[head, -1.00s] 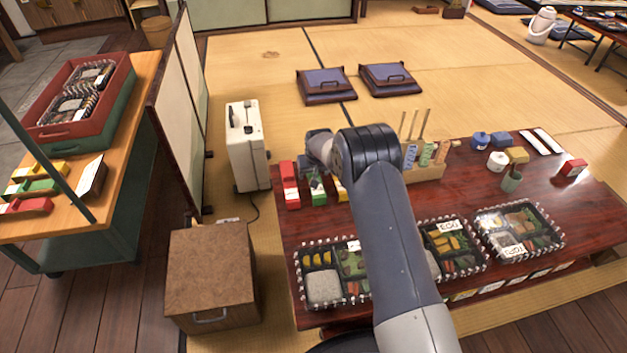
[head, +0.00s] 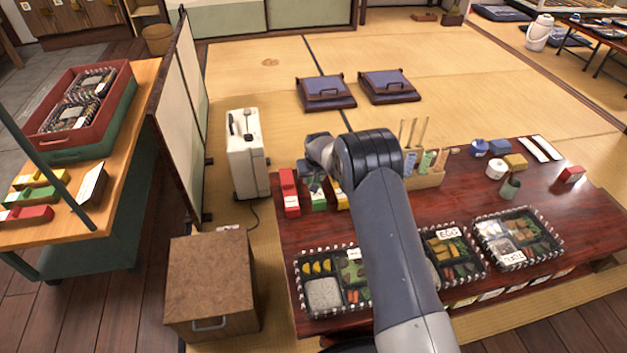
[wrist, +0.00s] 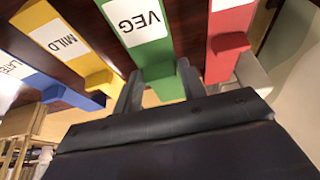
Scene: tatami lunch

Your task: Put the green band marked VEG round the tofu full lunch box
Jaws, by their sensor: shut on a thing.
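The green band marked VEG (wrist: 150,30) lies between a red band and a yellow band in the wrist view. My gripper (wrist: 160,84) is shut on its raised green tab. The band (head: 319,201) also shows at the left end of the low dark table, partly behind my gripper (head: 316,184). I cannot tell whether it is clear of the table. A lunch box with white blocks (head: 517,237) stands at the right of the table front; its small label seems to read TOFU. No green band is around it.
A box labelled EGG (head: 462,255) and a left lunch box (head: 323,295) are partly behind my arm. Red (head: 289,192) and yellow (wrist: 63,45) bands flank the green one closely; a blue band (wrist: 40,82) is beyond. A wooden holder (head: 424,180) stands behind.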

